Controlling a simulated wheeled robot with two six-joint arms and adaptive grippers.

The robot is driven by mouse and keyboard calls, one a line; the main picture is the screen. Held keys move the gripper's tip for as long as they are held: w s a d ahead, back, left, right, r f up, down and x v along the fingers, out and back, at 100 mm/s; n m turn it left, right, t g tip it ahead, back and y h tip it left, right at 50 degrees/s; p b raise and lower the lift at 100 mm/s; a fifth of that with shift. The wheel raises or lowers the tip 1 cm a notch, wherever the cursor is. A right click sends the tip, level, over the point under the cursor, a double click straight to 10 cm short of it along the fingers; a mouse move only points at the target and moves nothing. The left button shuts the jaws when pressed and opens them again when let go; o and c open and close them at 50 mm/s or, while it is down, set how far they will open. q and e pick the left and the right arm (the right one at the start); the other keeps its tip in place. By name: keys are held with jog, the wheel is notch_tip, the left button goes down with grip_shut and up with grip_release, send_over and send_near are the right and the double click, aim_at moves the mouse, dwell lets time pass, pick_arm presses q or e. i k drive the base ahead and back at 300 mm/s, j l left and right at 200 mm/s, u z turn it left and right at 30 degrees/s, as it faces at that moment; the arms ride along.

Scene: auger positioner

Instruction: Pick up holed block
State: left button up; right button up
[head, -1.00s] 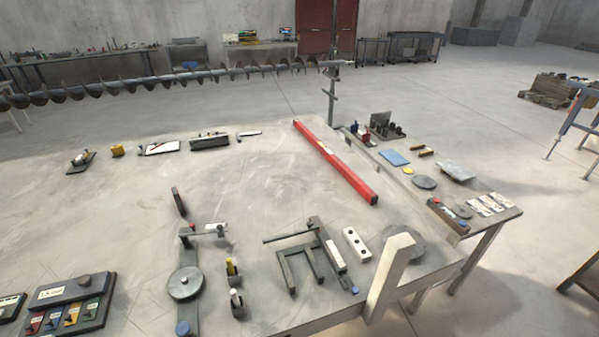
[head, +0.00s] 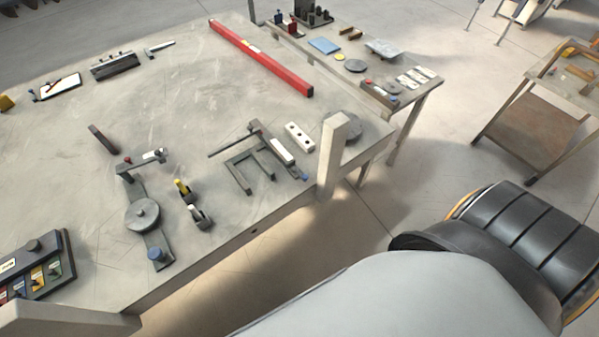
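The holed block (head: 300,137) is a small white bar with several dark round holes in its top. It lies on the grey table (head: 180,95) near the front right, between a dark clamp-like fixture (head: 262,152) and an upright pale post (head: 336,150). Nothing covers it. A part of my own arm fills the lower right of the head view, in front of the table. Neither of my grippers shows in the view.
A long red bar (head: 260,57) lies behind the block. A round grey disc (head: 345,127) is partly behind the post. A fixture with a round plate (head: 141,214) stands to the left. The table's middle is mostly clear.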

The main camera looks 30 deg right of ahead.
aim_at(297, 134)
jog(key=i+l, duration=0.15)
jog(key=l, duration=0.25)
jog(key=i+l+u, duration=0.1)
jog(key=l, duration=0.25)
jog(key=i+l, duration=0.15)
jog(key=l, duration=0.25)
